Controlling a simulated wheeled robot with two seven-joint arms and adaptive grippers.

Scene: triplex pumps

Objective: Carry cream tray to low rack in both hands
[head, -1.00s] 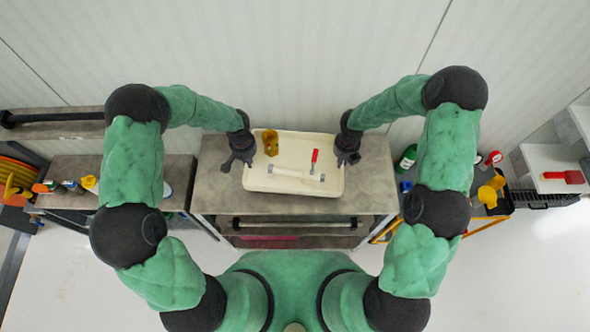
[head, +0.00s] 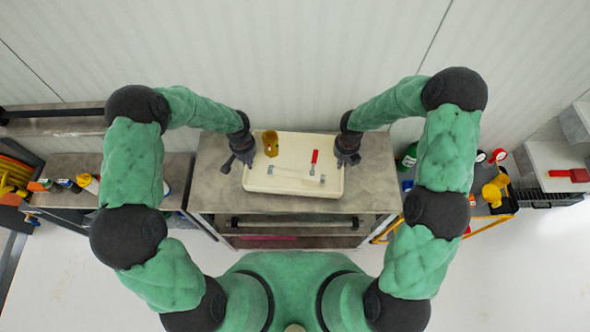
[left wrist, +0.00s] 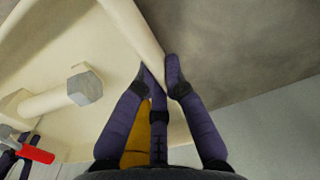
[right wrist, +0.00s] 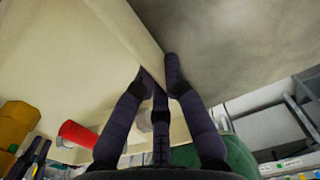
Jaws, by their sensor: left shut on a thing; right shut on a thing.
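The cream tray (head: 282,147) is a shallow rectangular tray above the grey top of a cabinet. It holds a yellow part (head: 270,143), a pale rod with end caps (head: 296,175) and a red-handled tool (head: 314,157). My left gripper (head: 239,160) is shut on the tray's left rim. In the left wrist view the fingers (left wrist: 158,80) pinch the rim wall. My right gripper (head: 347,157) is shut on the right rim, and its fingers (right wrist: 157,80) show the same pinch in the right wrist view. I cannot tell whether the tray touches the surface beneath.
The cabinet (head: 216,188) has a dark bar and shelf on its front. A bench (head: 75,197) with bottles stands left. A yellow-framed cart (head: 480,215) with bottles and gauges stands right, and a white shelf (head: 560,165) is further right.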

